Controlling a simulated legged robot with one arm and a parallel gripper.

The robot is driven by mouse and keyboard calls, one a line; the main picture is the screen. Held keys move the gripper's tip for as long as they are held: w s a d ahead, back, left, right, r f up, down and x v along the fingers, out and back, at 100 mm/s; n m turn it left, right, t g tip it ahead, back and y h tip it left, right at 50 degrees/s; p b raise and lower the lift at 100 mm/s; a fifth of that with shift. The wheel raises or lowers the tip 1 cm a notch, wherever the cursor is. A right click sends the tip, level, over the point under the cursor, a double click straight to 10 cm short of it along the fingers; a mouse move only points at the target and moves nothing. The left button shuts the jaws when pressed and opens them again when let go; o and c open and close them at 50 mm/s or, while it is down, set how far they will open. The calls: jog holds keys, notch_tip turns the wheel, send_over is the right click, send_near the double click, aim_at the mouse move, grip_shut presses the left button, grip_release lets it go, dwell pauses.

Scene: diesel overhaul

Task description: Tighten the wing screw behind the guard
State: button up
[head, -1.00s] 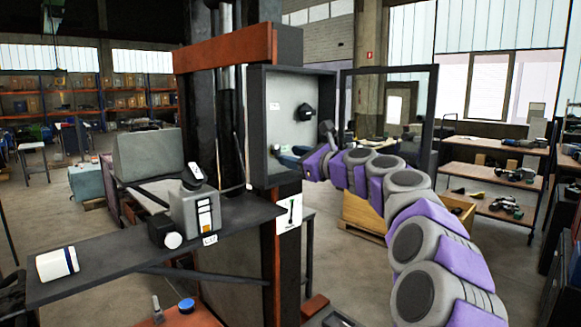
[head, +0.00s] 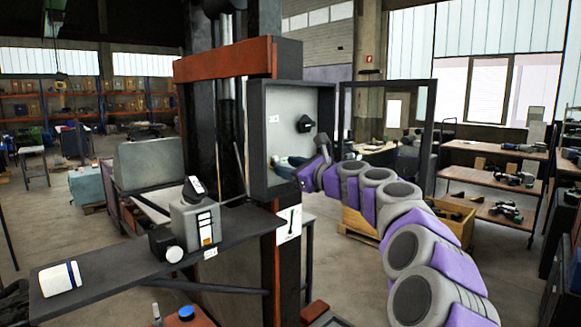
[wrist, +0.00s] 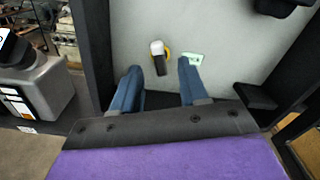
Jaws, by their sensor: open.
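My gripper (wrist: 160,70) is open, its two blue fingers pointing into a shallow grey wall box (head: 285,100). In the wrist view a small upright piece (wrist: 159,63), white on top and dark below with a yellow ring behind it, stands on the back panel. It appears between and beyond the fingertips; contact is not visible. I cannot tell whether it is the wing screw. A black knob (head: 304,124) sits higher on the panel, above my gripper in the head view (head: 288,164). A dark-framed clear panel (head: 433,120), possibly the guard, stands open right of the box.
A green-white label (wrist: 193,59) is right of the small piece. A black ledge (wrist: 256,97) juts out at the box's right side. The box's dark side wall (wrist: 88,45) is close on the left. A shelf (head: 110,262) with a grey device (head: 195,220) lies left of the box.

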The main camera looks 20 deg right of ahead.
aim_at(279, 164)
dwell(0.4)
jog(key=shift+p+x, duration=1.4)
jog(key=shift+x, duration=0.6)
jog(key=shift+s+f, duration=0.1)
jog(key=shift+c, duration=0.2)
grip_shut()
jog(key=shift+r+m+p, duration=0.3)
jog(key=shift+m+p, duration=0.2)
jog(key=shift+p, duration=0.7)
jog(key=m+p, duration=0.2)
jog(key=p, duration=0.4)
jog(key=shift+m, duration=0.4)
jog(key=shift+f+m+p, duration=0.25)
jog(key=shift+m+p, duration=0.15)
jog(key=shift+p, duration=0.2)
